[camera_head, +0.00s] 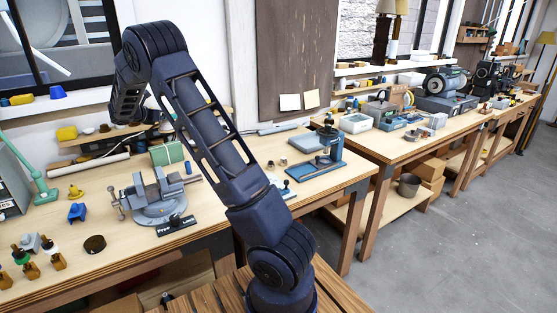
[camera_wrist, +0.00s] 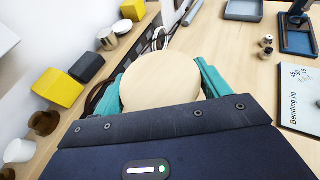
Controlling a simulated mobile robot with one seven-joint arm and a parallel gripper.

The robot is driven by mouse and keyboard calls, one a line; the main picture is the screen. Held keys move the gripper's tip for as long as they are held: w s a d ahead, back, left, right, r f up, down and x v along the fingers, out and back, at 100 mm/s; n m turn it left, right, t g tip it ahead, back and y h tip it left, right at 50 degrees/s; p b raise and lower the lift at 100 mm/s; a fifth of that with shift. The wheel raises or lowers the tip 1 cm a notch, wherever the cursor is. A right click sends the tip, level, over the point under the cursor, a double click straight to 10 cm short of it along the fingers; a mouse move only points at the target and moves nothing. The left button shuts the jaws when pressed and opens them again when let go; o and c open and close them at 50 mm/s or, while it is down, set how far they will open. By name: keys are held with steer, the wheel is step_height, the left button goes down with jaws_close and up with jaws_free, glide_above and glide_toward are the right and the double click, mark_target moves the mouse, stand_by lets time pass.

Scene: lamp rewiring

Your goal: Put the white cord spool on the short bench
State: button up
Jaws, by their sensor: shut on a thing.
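In the wrist view, the teal fingers of my gripper (camera_wrist: 166,74) are on either side of a round, pale wood-coloured disc (camera_wrist: 160,88). The gripper is shut on it. It looks like the end face of a spool; any cord wound on it is hidden, so I cannot tell its colour. It is held over a light wooden bench top (camera_wrist: 225,48). In the head view, my gripper and the held piece cannot be made out behind my raised arm. I cannot tell which bench is the short one: a near bench (camera_head: 120,222) and further benches (camera_head: 385,145) show.
A wall shelf on the left of the wrist view holds yellow boxes (camera_wrist: 58,88) and small round items. A bending jig (camera_wrist: 302,95) lies right. A vise (camera_head: 155,195) stands on the near bench. A bench grinder (camera_head: 445,85) stands further back. Grey floor (camera_head: 450,240) is clear at right.

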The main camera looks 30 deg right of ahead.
steer(key=s+d+f+m+g+h, duration=0.1)
steer(key=s+d+m+g, duration=0.1)
steer(key=d, duration=1.1)
steer(key=s+d+f+m+g, duration=0.1)
steer(key=s+d+m+g, duration=0.15)
steer(key=d, duration=1.15)
steer(key=s+d+f+m+g+h, duration=0.1)
steer(key=s+d+m+g, duration=0.15)
steer(key=d, duration=1.05)
steer(key=shift+n, duration=0.5)
steer(key=f, duration=1.9)
steer(key=shift+w+d+f, duration=0.1)
steer(key=shift+d+f, duration=0.1)
steer(key=shift+f, duration=0.1)
steer(key=o, duration=1.1)
steer(key=shift+o, duration=0.2)
